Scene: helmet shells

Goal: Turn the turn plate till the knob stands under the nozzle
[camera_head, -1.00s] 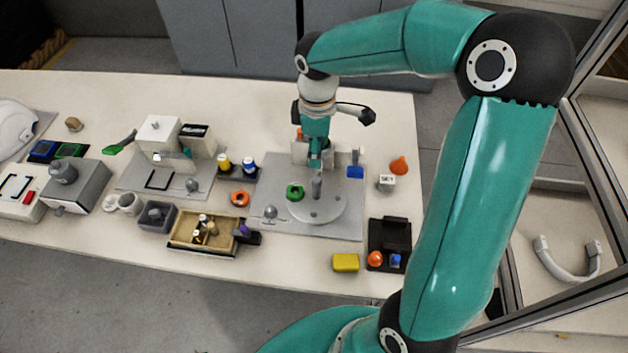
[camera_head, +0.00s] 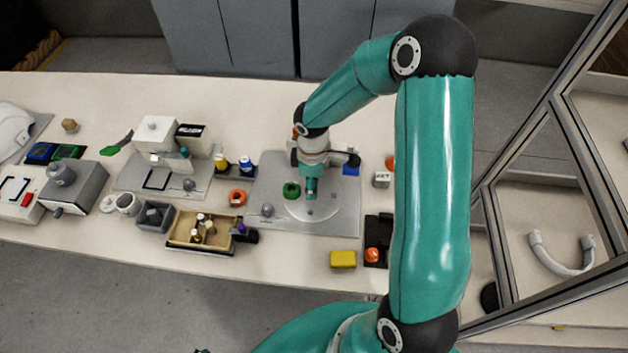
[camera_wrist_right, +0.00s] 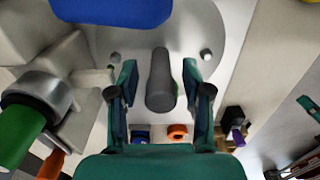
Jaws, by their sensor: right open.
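The turn plate (camera_head: 322,208) is a pale grey disc on a grey base board; it also fills the upper middle of the right wrist view (camera_wrist_right: 225,45). The knob (camera_wrist_right: 161,80), an upright dark grey cylinder, stands between the two fingers of my right gripper (camera_wrist_right: 161,88). The fingers are open, with a visible gap on both sides of the knob. In the head view my right gripper (camera_head: 311,190) is low over the plate and hides the knob. A grey stand with a round collar (camera_wrist_right: 38,92) is at the left of the wrist view; I cannot tell which part is the nozzle.
A green ring (camera_head: 291,190) is at the plate's left side. A grey ball-topped post (camera_head: 267,210) stands on the board. An orange ring (camera_head: 237,197), a wooden tray (camera_head: 183,243), a yellow block (camera_head: 343,259) and a black holder (camera_head: 385,228) lie around it.

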